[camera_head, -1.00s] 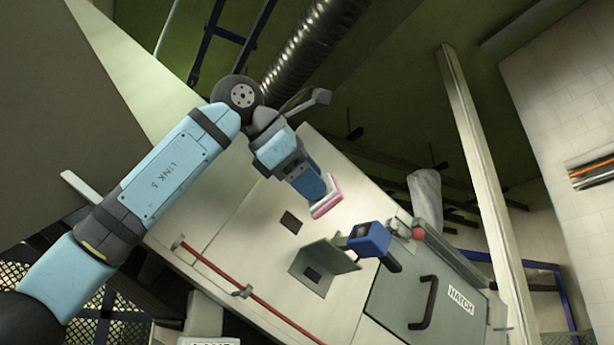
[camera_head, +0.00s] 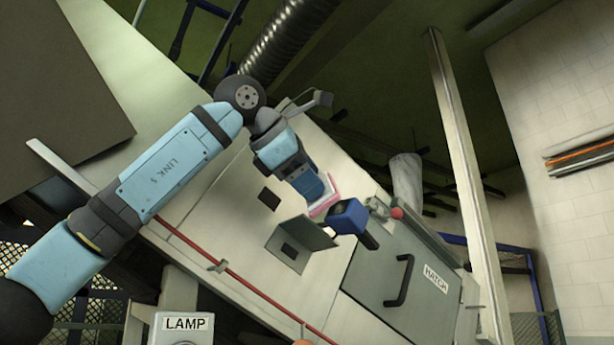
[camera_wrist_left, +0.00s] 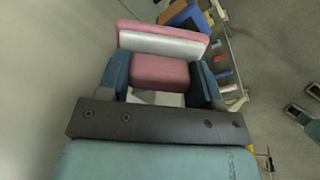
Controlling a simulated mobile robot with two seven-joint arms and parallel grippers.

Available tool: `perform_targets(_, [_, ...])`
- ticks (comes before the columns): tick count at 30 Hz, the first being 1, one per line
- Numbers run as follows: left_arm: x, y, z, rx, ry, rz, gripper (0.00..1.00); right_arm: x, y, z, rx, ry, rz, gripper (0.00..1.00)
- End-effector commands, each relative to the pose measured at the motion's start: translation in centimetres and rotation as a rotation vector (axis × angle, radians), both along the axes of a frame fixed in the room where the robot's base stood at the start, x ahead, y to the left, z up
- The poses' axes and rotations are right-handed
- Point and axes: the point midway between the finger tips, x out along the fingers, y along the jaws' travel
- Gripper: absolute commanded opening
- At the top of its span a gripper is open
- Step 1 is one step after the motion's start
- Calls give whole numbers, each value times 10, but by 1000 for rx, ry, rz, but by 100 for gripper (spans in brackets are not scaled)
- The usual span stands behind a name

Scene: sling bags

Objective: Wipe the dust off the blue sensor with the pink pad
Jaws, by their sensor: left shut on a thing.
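The blue sensor (camera_head: 348,217) sticks out from a grey bracket (camera_head: 303,244) on the large pale panel in the head view. My left gripper (camera_head: 314,194) is shut on the pink pad (camera_head: 325,203), which has a pale layer along it. The pad is just up and left of the sensor in the head view; whether they touch cannot be told. In the left wrist view the pad (camera_wrist_left: 160,72) sits between my blue fingers, with a blue and tan block, likely the sensor (camera_wrist_left: 186,17), beyond it. Dust is too small to make out. My right gripper is not in view.
A hatch (camera_head: 388,285) with a dark handle (camera_head: 400,281) lies right of the sensor. A red knob (camera_head: 397,213) is close by. A red rail (camera_head: 240,278) runs along the panel's lower side. A LAMP box (camera_head: 182,329) stands at the bottom.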

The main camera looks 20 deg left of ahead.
Motion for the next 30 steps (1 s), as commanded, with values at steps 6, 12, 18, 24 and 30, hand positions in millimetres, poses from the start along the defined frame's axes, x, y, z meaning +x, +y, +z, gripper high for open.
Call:
perform_targets(6, [1,-1,-1,0,0,0,40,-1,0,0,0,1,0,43])
perform_targets(12, [4,-2,-3,0,0,0,40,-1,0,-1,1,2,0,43])
perform_targets(18, [7,-4,-5,0,0,0,40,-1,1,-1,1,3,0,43])
perform_targets(24, [11,-5,-7,0,0,0,40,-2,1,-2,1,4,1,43])
perform_targets(30, [14,-7,-9,0,0,0,40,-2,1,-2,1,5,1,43])
